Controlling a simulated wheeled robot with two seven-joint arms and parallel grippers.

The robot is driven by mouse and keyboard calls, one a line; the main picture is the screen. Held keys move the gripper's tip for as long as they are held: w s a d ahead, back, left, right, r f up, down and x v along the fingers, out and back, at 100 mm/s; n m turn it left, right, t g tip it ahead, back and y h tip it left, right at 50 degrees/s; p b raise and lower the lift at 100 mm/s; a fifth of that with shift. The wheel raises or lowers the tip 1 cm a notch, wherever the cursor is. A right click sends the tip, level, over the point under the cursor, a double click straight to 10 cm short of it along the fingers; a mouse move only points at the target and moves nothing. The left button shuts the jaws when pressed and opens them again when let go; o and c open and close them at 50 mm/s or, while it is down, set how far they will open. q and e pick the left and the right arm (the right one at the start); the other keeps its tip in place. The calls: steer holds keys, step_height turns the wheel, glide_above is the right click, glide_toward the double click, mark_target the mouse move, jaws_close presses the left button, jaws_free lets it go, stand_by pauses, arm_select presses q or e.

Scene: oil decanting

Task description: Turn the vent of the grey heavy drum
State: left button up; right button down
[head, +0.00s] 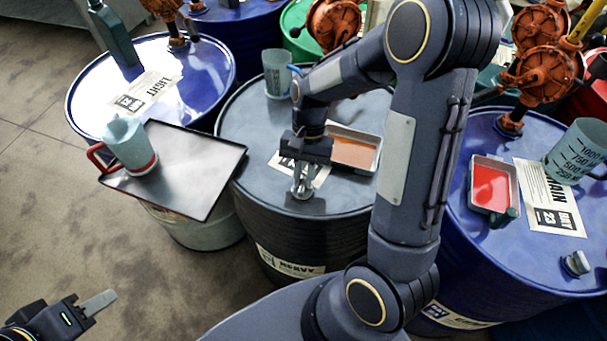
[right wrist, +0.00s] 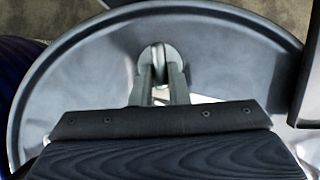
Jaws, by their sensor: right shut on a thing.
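The grey heavy drum (head: 240,123) stands in the middle of the head view, with a "HEAVY" label on its dark side. My right gripper (head: 301,190) reaches down to the front part of its lid. Its fingers are shut on the vent (right wrist: 159,58), a small round grey fitting on the lid that shows between and past the fingertips in the right wrist view. The fingers hide part of the vent. My left gripper (head: 99,303) is at the lower left of the head view, away from the drums over the floor. Only one finger shows clearly, so its opening cannot be told.
On the heavy drum are a tray of brownish liquid (head: 355,150) and a clear grey beaker (head: 277,75). A dark tray (head: 205,185) with a pale jug (head: 130,147) is to the left. Blue drums (head: 205,62) (head: 470,150) flank it; the right one bears a red-filled tray (head: 490,187).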

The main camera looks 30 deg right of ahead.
steer(key=c, duration=1.4)
jaws_free()
steer(key=v, duration=0.7)
steer(key=shift+r, duration=0.35)
steer(key=shift+w+d, duration=0.1)
steer(key=shift+w, duration=0.05)
steer(key=s+a+r+n+t, duration=0.2)
steer(key=s+r+n+t, duration=0.1)
steer(key=s, duration=0.4)
steer(key=s+a+r+n+t, duration=0.2)
steer(key=s+t, duration=0.3)
steer(key=s, duration=0.3)
steer(key=shift+r+n+t+y, duration=0.4)
steer(key=shift+r+n, duration=0.2)
steer(key=shift+n, duration=0.3)
